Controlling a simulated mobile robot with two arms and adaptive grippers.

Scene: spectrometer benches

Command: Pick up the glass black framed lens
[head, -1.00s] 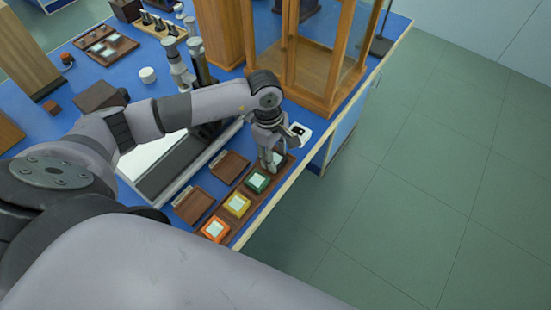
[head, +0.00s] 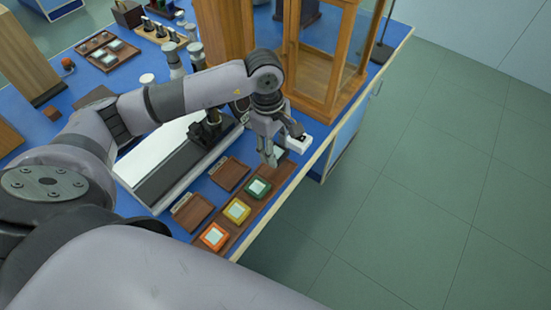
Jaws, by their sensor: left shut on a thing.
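My left gripper (head: 269,160) reaches down over the far end of a narrow wooden tray (head: 281,178) near the bench's right edge. It is shut on the glass black framed lens (head: 279,152), of which only a small pale part shows behind the fingers. Whether the lens is clear of the tray is hard to tell. In the same tray sit a green framed lens (head: 258,188), a yellow framed lens (head: 237,210) and an orange framed lens (head: 214,236). My right gripper is not in view.
Two small brown wooden trays (head: 229,174) (head: 192,212) lie left of the lens tray. A long instrument with a white panel (head: 155,153) stands further left. A wooden glass-sided cabinet (head: 318,75) stands just beyond the gripper. The floor (head: 430,190) right of the bench is clear.

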